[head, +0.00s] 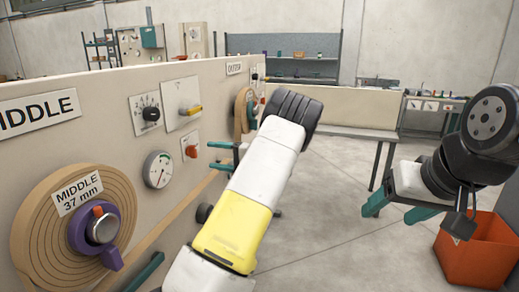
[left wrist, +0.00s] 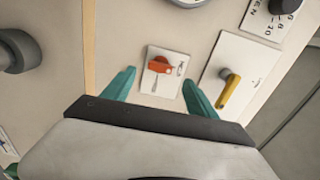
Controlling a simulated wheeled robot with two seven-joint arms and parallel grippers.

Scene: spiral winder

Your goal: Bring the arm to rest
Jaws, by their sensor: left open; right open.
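My left arm (head: 258,180), white and yellow, reaches up across the middle of the head view. Its left gripper (head: 211,155) shows partly behind it, with open teal fingers a little to the right of a red knob (head: 191,150) on the panel. In the left wrist view the open left gripper (left wrist: 158,78) has one finger on each side of that red knob (left wrist: 160,64); nothing is held. I cannot tell the exact gap to the panel. My right gripper (head: 391,214) is open and empty at the right, its teal fingers pointing down-left.
The beige panel (head: 105,138) carries a yellow handle (head: 190,110), a gauge (head: 158,169), a black dial (head: 150,113) and a spool marked MIDDLE 37 mm (head: 35,235). An orange bin (head: 480,262) stands below my right arm. Clear floor (head: 330,235) lies between the arms.

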